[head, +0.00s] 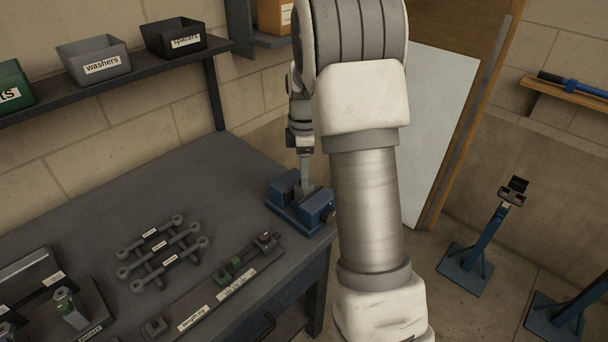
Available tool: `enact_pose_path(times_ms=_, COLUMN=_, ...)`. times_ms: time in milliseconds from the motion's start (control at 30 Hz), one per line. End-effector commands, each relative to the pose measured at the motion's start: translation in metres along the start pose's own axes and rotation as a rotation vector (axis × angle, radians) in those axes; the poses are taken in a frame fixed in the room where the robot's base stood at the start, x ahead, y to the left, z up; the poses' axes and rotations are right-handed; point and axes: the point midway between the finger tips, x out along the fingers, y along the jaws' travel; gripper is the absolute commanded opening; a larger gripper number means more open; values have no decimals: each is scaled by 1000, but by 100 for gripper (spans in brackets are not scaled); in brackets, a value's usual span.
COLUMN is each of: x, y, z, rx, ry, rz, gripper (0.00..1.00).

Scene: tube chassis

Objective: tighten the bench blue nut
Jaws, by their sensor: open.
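My gripper (304,166) points down over the blue vise (284,213) at the right corner of the bench. It is small in this view and partly beside my own arm, and I see nothing clearly held in it. It is open. A grey block sits between the vise jaws below it, and I cannot tell whether the gripper touches it. I cannot make out a blue nut; that spot may be hidden by the gripper, the vise or my arm.
Blue stands (480,250) are on the floor at right.

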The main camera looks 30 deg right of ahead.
Motion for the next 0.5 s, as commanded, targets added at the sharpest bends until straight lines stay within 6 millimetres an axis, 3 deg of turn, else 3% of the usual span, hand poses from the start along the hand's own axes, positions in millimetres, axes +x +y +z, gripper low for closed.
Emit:
enact_pose_path(times_ms=400, x=9, y=0, z=0, rx=1, ry=0, rz=2, gripper=57)
enact_pose_path(times_ms=500, x=9, y=0, z=0, rx=1, ry=0, rz=1, gripper=40)
